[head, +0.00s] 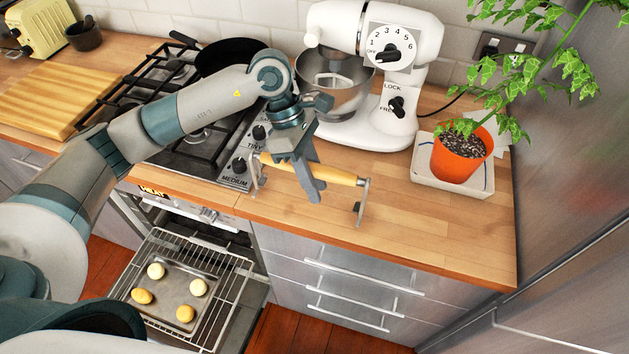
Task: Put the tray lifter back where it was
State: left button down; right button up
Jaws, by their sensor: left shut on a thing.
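The tray lifter (339,177) has a yellow wooden handle with a metal bracket at each end. It is at the front of the wooden counter, right of the hob knobs. My left gripper (308,180) comes down from above and is shut around the middle of the handle, hiding part of it. The brackets point down toward the counter top; I cannot tell whether they touch it. My right gripper is not in view.
A white stand mixer (370,125) is behind the lifter, and a potted plant (461,155) stands on a white tray (425,178) to the right. The oven below is open, with a baking tray (172,287) of buns on its rack (215,262). The counter's front right is clear.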

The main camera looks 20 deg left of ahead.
pick_arm(q)
jog(key=shift+f, duration=0.55)
jog(key=shift+f, duration=0.25)
jog(key=c, duration=1.5)
grip_release()
jog(key=shift+r, duration=0.15)
